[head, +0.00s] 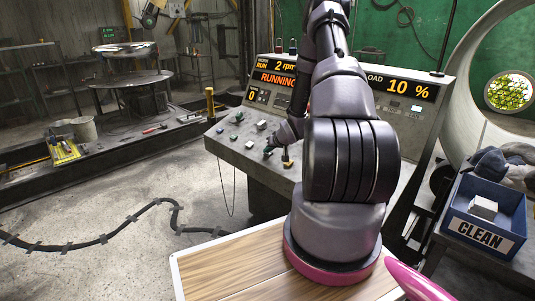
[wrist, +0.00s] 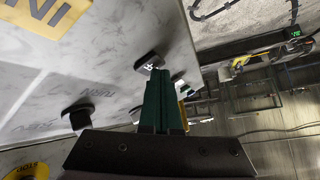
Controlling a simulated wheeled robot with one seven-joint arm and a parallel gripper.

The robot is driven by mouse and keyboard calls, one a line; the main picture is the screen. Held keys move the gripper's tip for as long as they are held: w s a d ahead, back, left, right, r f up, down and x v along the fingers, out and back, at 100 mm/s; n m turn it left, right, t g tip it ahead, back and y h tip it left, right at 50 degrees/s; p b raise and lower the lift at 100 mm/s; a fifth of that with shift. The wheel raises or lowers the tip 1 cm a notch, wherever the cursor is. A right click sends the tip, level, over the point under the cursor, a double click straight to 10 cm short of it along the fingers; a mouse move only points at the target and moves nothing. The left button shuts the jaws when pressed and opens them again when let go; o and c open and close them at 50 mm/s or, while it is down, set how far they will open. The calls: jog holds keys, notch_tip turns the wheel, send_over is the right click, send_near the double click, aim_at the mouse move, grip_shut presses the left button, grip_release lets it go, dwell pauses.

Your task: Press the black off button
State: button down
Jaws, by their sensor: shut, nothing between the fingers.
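In the wrist view a square black button (wrist: 149,61) with a small pale mark stands on the pale console panel. I cannot read whether the mark says off. My gripper (wrist: 159,76) has dark green fingers, shut together with nothing between them. Their tips appear right at the black button's lower right edge; I cannot tell whether they touch it. A second black control (wrist: 78,113) sits further left, beside upside-down lettering. In the head view the console (head: 228,151) is partly hidden behind my arm, and its display (head: 273,78) reads RUNNING. The black button cannot be made out there.
White and green controls, including a green one (head: 239,117), sit on the console's left part. A yellow control (wrist: 27,171) shows at the wrist view's lower left. A blue CLEAN bin (head: 453,220) stands at right. A wooden board (head: 225,265) is in front.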

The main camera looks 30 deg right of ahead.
jog(key=shift+s+a+r, duration=0.1)
jog(key=shift+a+r, duration=0.05)
jog(key=shift+r, duration=0.3)
jog(key=shift+s+a+r, duration=0.1)
jog(key=shift+a+r, duration=0.05)
jog(key=shift+r, duration=0.3)
jog(key=shift+s+a+r, duration=0.1)
jog(key=shift+a+r, duration=0.15)
jog(key=shift+r, duration=0.55)
jog(key=shift+s+a+r, duration=0.1)
jog(key=shift+a+r, duration=0.2)
jog(key=shift+r, duration=0.45)
jog(key=shift+a+r, duration=0.25)
jog(key=shift+r, duration=0.55)
